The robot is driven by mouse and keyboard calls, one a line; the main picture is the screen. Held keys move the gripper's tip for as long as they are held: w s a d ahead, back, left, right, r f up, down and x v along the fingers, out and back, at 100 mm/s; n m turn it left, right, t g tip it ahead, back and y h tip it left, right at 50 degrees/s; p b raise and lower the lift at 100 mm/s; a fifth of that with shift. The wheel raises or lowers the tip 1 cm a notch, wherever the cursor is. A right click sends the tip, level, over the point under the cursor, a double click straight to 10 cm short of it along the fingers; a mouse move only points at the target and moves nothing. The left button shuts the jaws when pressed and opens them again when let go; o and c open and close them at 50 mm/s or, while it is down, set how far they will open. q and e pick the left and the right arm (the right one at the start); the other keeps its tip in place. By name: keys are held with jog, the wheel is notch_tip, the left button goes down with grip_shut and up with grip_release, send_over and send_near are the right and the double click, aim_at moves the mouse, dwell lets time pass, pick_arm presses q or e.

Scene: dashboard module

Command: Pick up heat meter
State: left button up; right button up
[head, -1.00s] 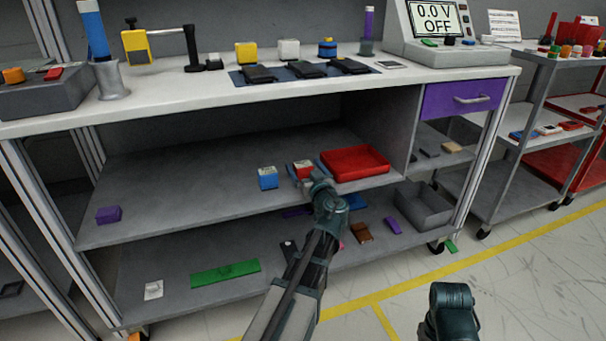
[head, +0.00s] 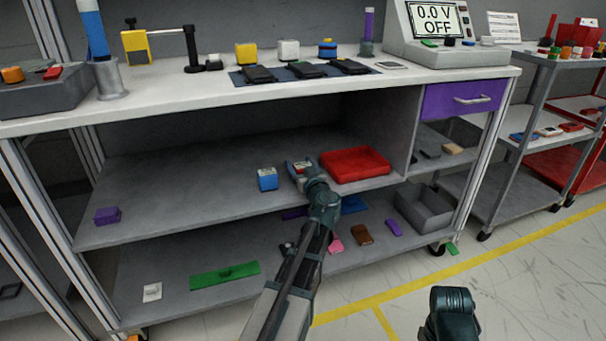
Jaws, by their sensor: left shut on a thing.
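A purple block (head: 107,215) sits at the left of the middle shelf (head: 180,190), with free room between. The worktop (head: 200,85) overhangs this shelf. The lower shelf holds a green plate (head: 225,275), a grey bin (head: 424,206) and several small parts.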

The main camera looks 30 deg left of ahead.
pick_arm(q)
jog(key=shift+c, duration=0.6)
jog(key=shift+r, duration=0.1)
jog(key=shift+r+p, duration=0.2)
jog(key=shift+p, duration=0.1)
jog(key=shift+s+d, duration=0.2)
jog(key=shift+d, duration=0.05)
jog(key=v, duration=1.7)
jog(key=shift+s, duration=0.2)
jog(key=shift+d+r, duration=0.1)
notch_tip(320, 180, up, 50)
jog(key=p, duration=5)
